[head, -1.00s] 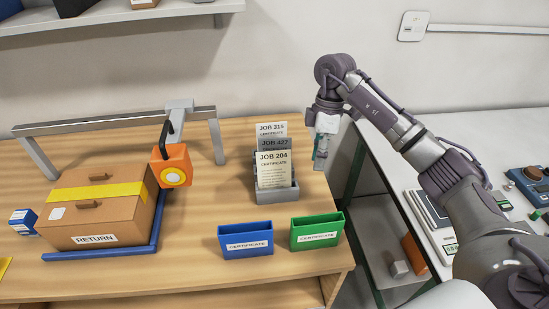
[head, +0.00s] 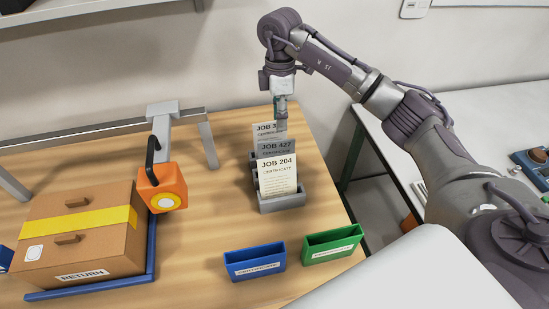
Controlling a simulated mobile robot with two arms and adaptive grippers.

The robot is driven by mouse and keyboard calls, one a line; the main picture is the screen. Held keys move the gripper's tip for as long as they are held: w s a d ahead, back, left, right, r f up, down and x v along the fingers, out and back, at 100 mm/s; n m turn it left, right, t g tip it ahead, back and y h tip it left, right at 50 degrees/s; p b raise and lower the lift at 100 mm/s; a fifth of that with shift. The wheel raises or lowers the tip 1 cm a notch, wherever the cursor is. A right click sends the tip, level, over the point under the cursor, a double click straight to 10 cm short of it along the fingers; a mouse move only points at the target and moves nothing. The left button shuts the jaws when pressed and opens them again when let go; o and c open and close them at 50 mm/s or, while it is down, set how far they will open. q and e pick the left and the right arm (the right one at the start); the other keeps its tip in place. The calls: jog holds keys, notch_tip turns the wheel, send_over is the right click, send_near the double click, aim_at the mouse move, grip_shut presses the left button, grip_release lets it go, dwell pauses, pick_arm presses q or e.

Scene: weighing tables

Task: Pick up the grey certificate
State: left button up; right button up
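The grey certificate (head: 277,148), marked JOB 427, stands upright in the middle slot of a grey rack (head: 282,203). A cream certificate (head: 279,175), marked JOB 204, stands in front and covers its lower part. A pale certificate (head: 265,128), marked JOB 3.., stands behind it. My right gripper (head: 281,121) points down at the pale certificate's top right, above and behind the grey one. It overlaps the pale certificate in the picture; I cannot tell whether they touch or whether the fingers are open. My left gripper is not in view.
A blue holder (head: 254,262) and a green holder (head: 333,243) stand in front of the rack. A RETURN box (head: 72,242) sits in a blue frame at left, beside an orange block (head: 161,187). Bare wood surrounds the rack.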

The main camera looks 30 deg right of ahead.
aim_at(276, 141)
jog(key=f, duration=0.4)
jog(key=shift+s+p, duration=0.3)
jog(key=shift+p, duration=0.1)
jog(key=f+p, duration=0.1)
jog(key=a+f+p, duration=0.1)
jog(key=f, duration=0.1)
jog(key=shift+a, duration=0.15)
notch_tip(276, 141, down, 2)
jog(key=shift+f+p, duration=0.1)
jog(key=shift+p, duration=0.35)
jog(key=shift+f, duration=0.2)
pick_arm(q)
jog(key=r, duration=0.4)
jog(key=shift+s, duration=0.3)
pick_arm(e)
grip_shut()
